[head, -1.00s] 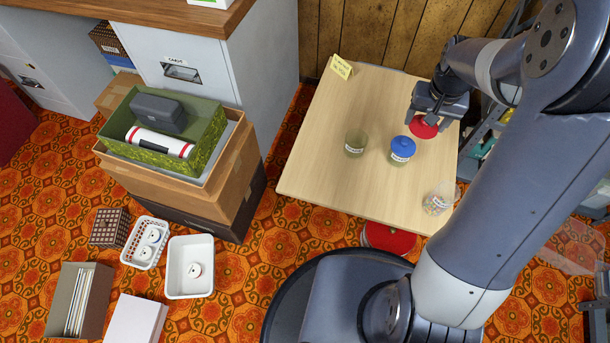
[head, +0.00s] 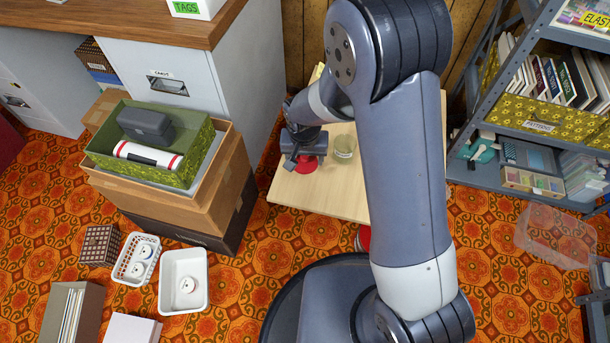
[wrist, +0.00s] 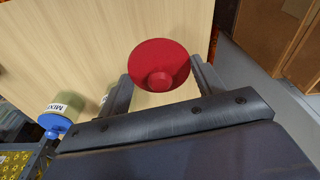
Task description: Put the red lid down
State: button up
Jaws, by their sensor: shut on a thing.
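The red lid (head: 306,165) is a round disc with a knob, held in my gripper (head: 304,154) over the left part of the pale wooden table (head: 318,197). In the wrist view the lid (wrist: 160,62) sits between the two fingers of my gripper (wrist: 165,82), with bare tabletop (wrist: 80,45) beyond it. I cannot tell whether the lid touches the table. An open, greenish glass jar (head: 344,147) stands just right of my gripper. The jar with the blue lid (wrist: 53,122) shows at the left of the wrist view; my arm hides it in the head view.
Stacked boxes (head: 215,200) and a grey cabinet (head: 245,70) stand left of the table. A metal shelf (head: 480,180) with books and boxes stands at the right. A red stool (head: 363,238) is partly under the table. The tabletop's front left is clear.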

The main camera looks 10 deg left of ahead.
aim_at(305, 160)
notch_tip(305, 160, down, 8)
jog(key=shift+r+b, duration=0.15)
jog(key=shift+b, duration=0.9)
jog(key=shift+f, duration=0.2)
jog(key=o, duration=1)
jog(key=shift+c, duration=0.2)
jog(key=shift+r, duration=0.1)
jog(key=r+p, duration=0.1)
jog(key=r, duration=0.3)
jog(key=s+r+p, duration=0.1)
jog(key=r, duration=0.3)
jog(key=r+p, duration=0.2)
jog(key=r, duration=0.2)
jog(key=shift+s+d, duration=0.1)
jog(key=shift+s, duration=0.1)
